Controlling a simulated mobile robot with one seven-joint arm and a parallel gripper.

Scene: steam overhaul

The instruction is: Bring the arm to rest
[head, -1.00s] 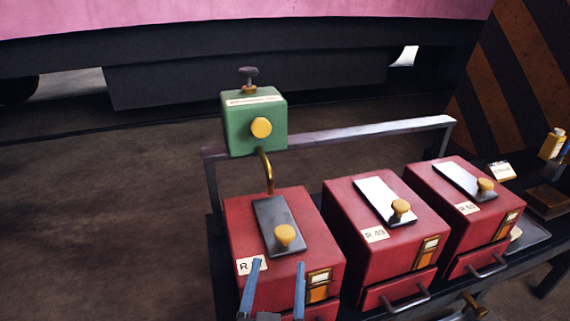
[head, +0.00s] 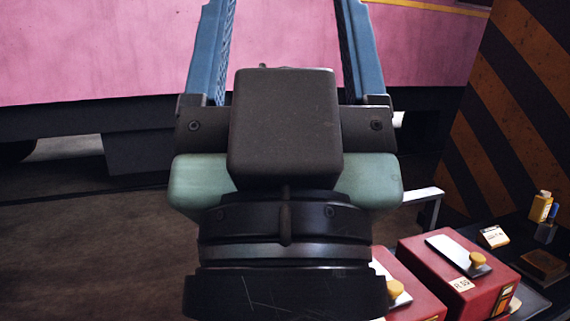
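My gripper (head: 284,15) is raised close in front of the head camera and fills the middle of the picture. Its two blue fingers point up and stand wide apart, with nothing between them. Their tips reach the top edge of the picture.
Two red boxes show at the lower right: one (head: 464,280) with a plate and yellow knob, the other (head: 417,300) partly behind my wrist. A yellow bottle (head: 541,206) stands on the dark bench behind. A pink vehicle side (head: 90,60) spans the back. My gripper hides the green box.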

